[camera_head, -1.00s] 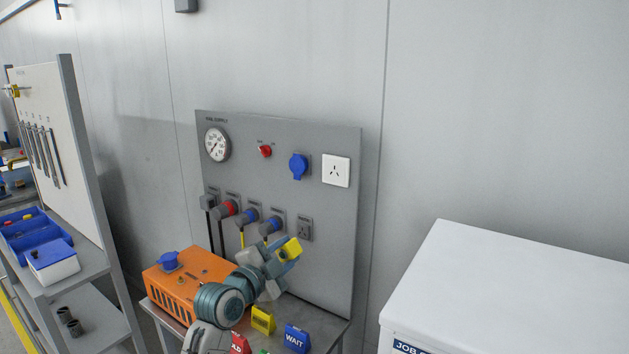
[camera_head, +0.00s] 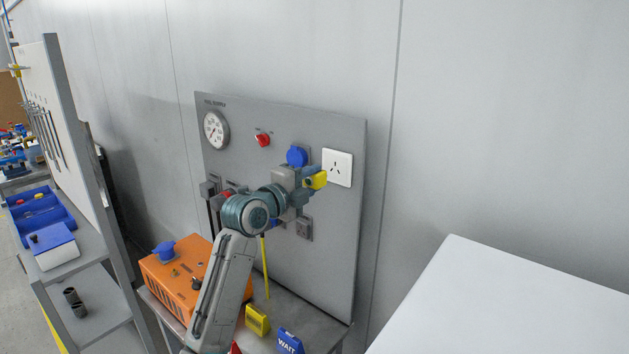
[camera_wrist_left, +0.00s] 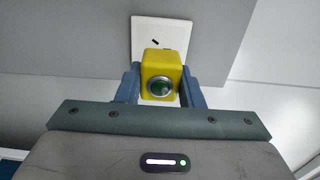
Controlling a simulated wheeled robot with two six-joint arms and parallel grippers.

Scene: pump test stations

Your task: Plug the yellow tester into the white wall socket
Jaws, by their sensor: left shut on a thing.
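The yellow tester (camera_head: 317,180) is held in my left gripper (camera_head: 310,174), just left of and slightly below the middle of the white wall socket (camera_head: 340,165). In the left wrist view the tester (camera_wrist_left: 161,66) sits between the two blue fingers of the left gripper (camera_wrist_left: 160,85), its round green face toward the camera. The white socket (camera_wrist_left: 150,30) shows behind and above it, with one dark slot visible and its lower part hidden by the tester. I cannot tell the gap between tester and socket. My right gripper is not in view.
The grey panel (camera_head: 260,115) also carries a gauge (camera_head: 215,129), a red knob (camera_head: 263,140) and a blue socket (camera_head: 297,156). Below stand an orange box (camera_head: 175,280), a yellow block (camera_head: 257,320) and a blue WAIT sign (camera_head: 289,342). A white cabinet top (camera_head: 510,305) is at right.

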